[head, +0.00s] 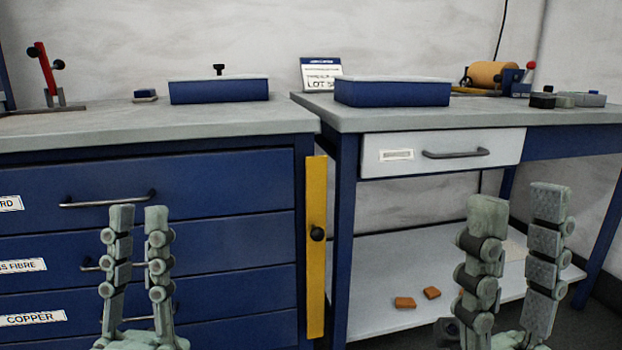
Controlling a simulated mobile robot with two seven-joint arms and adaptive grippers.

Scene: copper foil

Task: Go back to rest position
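My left gripper (138,217) points upward in front of the blue drawer cabinet (225,189). Its two fingers stand apart with a gap between them, and nothing shows in it. My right gripper (512,205) points upward in front of the right bench and its lower shelf. Its fingers are spread wider, and it is empty. The lower parts of both grippers are cut off by the bottom edge of the view.
A blue bin (219,92) and another blue bin (392,93) stand on the benchtops. A yellow upright strip (316,250) sits between the benches. A copper-coloured roll (490,74) is at the back right. Orange blocks (405,303) lie on the lower shelf (385,275).

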